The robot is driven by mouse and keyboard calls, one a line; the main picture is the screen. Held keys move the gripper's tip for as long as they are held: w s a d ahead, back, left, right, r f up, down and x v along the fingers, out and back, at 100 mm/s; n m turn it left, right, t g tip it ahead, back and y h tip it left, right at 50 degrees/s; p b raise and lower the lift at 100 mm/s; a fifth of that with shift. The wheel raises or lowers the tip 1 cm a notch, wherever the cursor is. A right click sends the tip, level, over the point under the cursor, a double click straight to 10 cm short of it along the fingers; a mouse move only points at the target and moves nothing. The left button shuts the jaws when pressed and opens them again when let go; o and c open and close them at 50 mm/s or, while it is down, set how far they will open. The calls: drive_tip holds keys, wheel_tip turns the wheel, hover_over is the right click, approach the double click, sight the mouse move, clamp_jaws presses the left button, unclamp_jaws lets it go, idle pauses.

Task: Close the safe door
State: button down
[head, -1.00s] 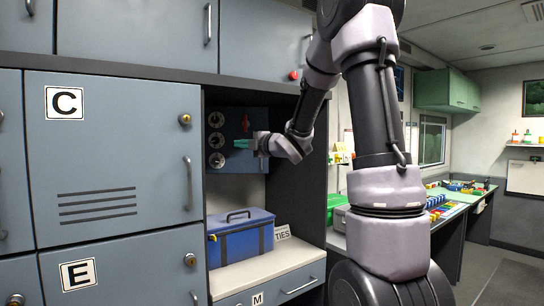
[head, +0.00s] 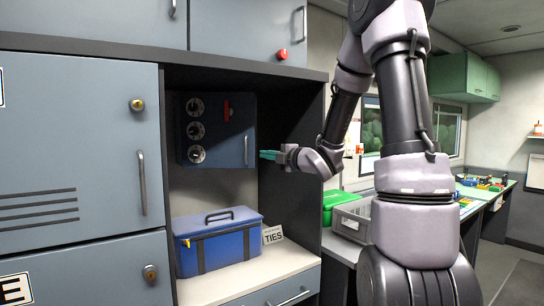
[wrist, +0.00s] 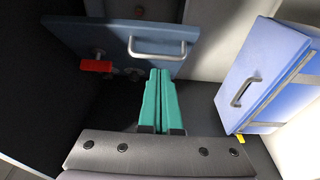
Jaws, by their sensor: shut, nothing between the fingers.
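The safe door (head: 217,130) is a blue-grey panel in the upper alcove, with several dials on its left half, a red lever (head: 227,111) and a vertical bar handle (head: 247,151) near its right edge. I cannot tell whether a gap is left behind the door. My gripper (head: 264,155) has teal fingers, pressed together and empty. It is just right of the door's right edge. In the wrist view the fingertips (wrist: 159,72) are close to the door (wrist: 110,38), near its silver handle (wrist: 158,50); contact is unclear.
A blue case (head: 218,240) stands on the pale counter below the safe, beside a TIES sign (head: 273,235). The alcove's dark right wall (head: 292,200) is near my gripper. A green box (head: 336,201) and grey crate (head: 353,218) are to the right.

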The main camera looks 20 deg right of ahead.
sight(249, 151)
drive_tip(key=w, duration=0.3)
drive_tip(key=w+a, duration=0.1)
drive_tip(key=w, duration=0.5)
drive_tip(key=shift+a, duration=0.4)
drive_tip(key=shift+w, duration=0.1)
